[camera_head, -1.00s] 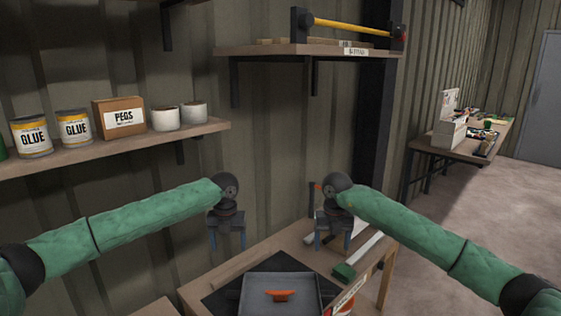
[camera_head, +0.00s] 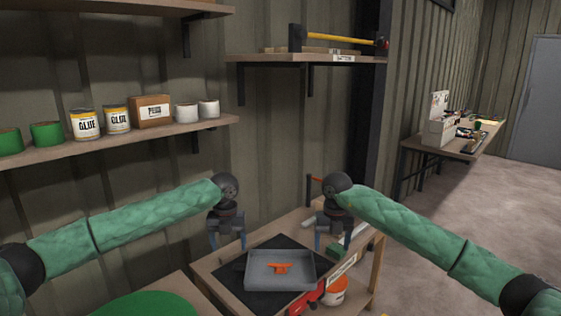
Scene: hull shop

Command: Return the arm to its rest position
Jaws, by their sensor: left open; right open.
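My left arm in its green sleeve reaches in from the left. My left gripper (camera_head: 227,242) hangs fingers down, open and empty, in front of the wall and left of the grey tray. My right arm reaches in from the right. My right gripper (camera_head: 333,243) hangs fingers down, open and empty, in front of the right part of the bench. Both grippers look level with each other, and neither holds anything. The grey tray (camera_head: 254,285) holds an orange piece (camera_head: 281,268) and lies on a black mat (camera_head: 283,243).
The wooden bench (camera_head: 366,262) also carries a green-ended tool and a red clamp (camera_head: 308,299) by an orange-lidded tub (camera_head: 335,292). A green round surface (camera_head: 150,304) shows at the lower left. A shelf with cans (camera_head: 85,124) is on the left wall. Floor at right is clear.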

